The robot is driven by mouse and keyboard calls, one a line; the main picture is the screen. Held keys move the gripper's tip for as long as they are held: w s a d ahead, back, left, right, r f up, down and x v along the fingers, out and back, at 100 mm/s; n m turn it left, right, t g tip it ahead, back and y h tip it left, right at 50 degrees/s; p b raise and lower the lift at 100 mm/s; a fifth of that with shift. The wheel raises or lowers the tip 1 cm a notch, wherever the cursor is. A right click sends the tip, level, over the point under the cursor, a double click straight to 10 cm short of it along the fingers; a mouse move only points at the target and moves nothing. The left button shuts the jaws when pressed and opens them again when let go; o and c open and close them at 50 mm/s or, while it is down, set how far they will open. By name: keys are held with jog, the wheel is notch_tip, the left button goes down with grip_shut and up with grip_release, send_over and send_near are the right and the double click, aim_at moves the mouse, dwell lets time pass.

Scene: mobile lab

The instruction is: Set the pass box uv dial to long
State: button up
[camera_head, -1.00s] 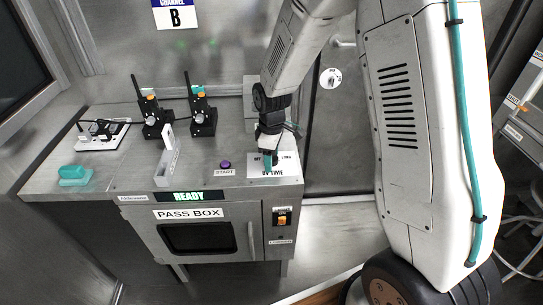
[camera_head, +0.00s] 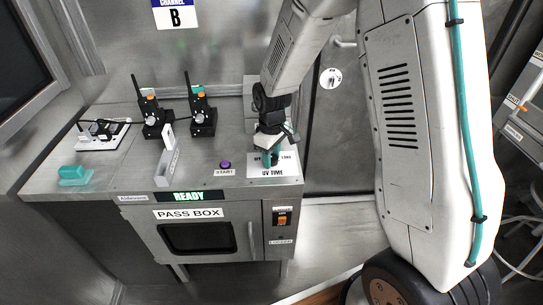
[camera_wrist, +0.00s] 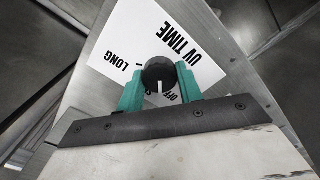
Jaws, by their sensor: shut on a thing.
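The UV dial (camera_wrist: 158,70) is a round black knob on a white plate (camera_wrist: 113,38) printed UV TIME, LONG and OFF. A further word is mostly hidden. In the wrist view, the knob's white mark points down, between the fingers, with LONG to its upper left and OFF to its lower right. My gripper (camera_wrist: 159,86) has teal fingers shut on the knob's two sides. In the head view, my gripper (camera_head: 268,158) reaches down onto the plate (camera_head: 290,170) at the right of the pass box (camera_head: 137,226) top, hiding the knob.
A purple START button (camera_head: 225,165) sits left of the plate. Two black radio-like devices (camera_head: 158,122) (camera_head: 202,121) with antennas, a pale upright holder (camera_head: 168,160) and a teal block (camera_head: 74,175) stand further left. The pass box display (camera_head: 188,196) reads READY.

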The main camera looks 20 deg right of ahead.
jog(key=m, duration=0.4)
jog(key=shift+m, duration=0.3)
jog(key=m, duration=1)
jog(key=shift+d+m, duration=0.1)
jog(key=shift+m, duration=0.3)
jog(key=m, duration=0.4)
jog(key=shift+m, duration=0.4)
jog(key=o, duration=1)
